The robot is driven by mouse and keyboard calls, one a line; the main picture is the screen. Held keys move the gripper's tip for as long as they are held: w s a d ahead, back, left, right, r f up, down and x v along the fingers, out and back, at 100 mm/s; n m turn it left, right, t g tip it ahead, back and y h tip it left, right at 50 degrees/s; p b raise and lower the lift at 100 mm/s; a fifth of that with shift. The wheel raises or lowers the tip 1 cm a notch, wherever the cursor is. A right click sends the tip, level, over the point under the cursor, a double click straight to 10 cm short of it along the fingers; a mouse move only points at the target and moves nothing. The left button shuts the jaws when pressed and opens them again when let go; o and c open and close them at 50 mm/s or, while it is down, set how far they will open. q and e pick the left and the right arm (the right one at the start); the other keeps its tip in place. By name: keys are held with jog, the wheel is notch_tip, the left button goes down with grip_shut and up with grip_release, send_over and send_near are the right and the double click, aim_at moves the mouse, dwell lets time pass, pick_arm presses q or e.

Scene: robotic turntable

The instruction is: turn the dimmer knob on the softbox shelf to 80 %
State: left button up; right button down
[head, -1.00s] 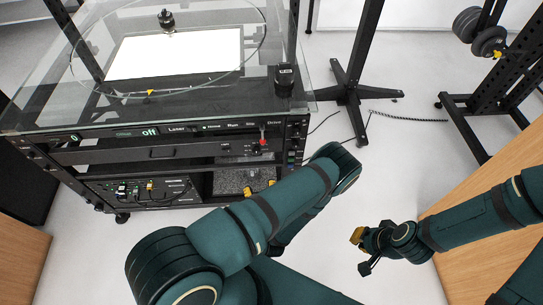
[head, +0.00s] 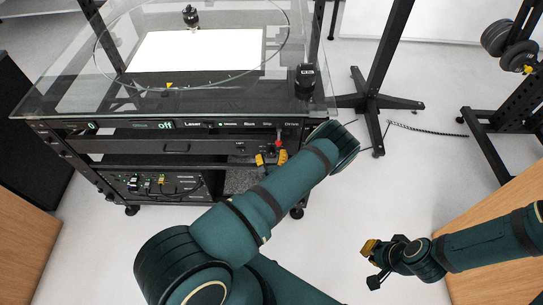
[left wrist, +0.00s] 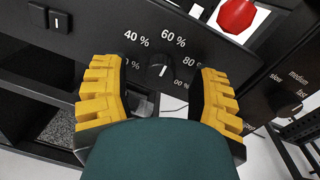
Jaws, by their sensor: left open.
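The dimmer knob (left wrist: 158,70) is a small black dial with a white mark, on the black front of the softbox shelf (head: 120,146). In the left wrist view, printed percentages ring it, with 40 % and 60 % above and 80 at its right. The mark leans toward the 60 % side, though its exact reading is unclear. My left gripper (head: 272,158) is open in front of the shelf's right part. Its yellow fingers (left wrist: 157,92) stand either side of the knob, seemingly apart from it. My right gripper (head: 372,265) is open and empty above the floor.
A red button (left wrist: 237,15) sits above and right of the knob. A speed dial (left wrist: 284,102) is on the panel at right. The glass-topped turntable (head: 65,95) stands above the shelf. A black stand (head: 374,103) is behind right. Wooden panels (head: 505,225) flank me.

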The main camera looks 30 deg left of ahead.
pick_arm(q)
jog(key=shift+w+a, duration=0.1)
jog(key=shift+c, duration=0.2)
grip_shut()
jog(key=shift+m, duration=0.3)
jog(key=m, duration=0.5)
jog(key=m+t, duration=0.1)
jog(key=m, duration=0.5)
jog(key=shift+p, duration=0.35)
jog(key=shift+m, duration=0.4)
